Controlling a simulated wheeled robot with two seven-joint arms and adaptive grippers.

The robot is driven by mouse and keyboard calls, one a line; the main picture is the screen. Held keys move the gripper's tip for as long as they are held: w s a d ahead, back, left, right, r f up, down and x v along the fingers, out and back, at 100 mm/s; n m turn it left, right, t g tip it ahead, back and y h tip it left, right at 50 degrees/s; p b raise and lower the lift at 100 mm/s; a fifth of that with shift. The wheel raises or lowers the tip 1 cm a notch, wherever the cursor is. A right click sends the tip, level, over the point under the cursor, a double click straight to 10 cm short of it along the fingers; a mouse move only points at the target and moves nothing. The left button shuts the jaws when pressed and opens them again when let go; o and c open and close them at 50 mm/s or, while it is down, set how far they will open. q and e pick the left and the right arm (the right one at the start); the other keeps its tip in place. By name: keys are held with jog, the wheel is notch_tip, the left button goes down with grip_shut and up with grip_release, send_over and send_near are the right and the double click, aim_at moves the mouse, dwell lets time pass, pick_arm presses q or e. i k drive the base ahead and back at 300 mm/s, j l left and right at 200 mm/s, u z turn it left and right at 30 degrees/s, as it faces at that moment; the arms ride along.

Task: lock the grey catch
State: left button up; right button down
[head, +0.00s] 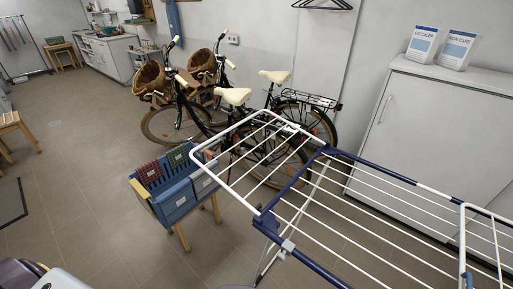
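A drying rack stands at the lower right, with a dark blue frame (318,267) and white rods. Its white left wing (219,182) extends out toward the bicycles. A small light grey piece (287,246), which looks like the grey catch, sits on the blue frame near the wing's front hinge corner. I cannot tell whether it is locked. Another white wing frame (481,206) shows at the right edge, partly cut off.
A blue crate (174,204) with red and green contents sits on a wooden stool beside the left wing. Two bicycles (235,97) stand behind the rack. A white cabinet (432,140) is at the right. The floor at left is mostly clear.

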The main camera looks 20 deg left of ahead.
aim_at(287, 246)
jog(key=k+l+u, duration=0.45)
jog(key=l, duration=0.4)
jog(key=k+l+u, duration=0.4)
jog(key=l, duration=0.4)
jog(key=k+l+u, duration=0.45)
jog(key=k+l, duration=0.1)
jog(key=l, duration=0.1)
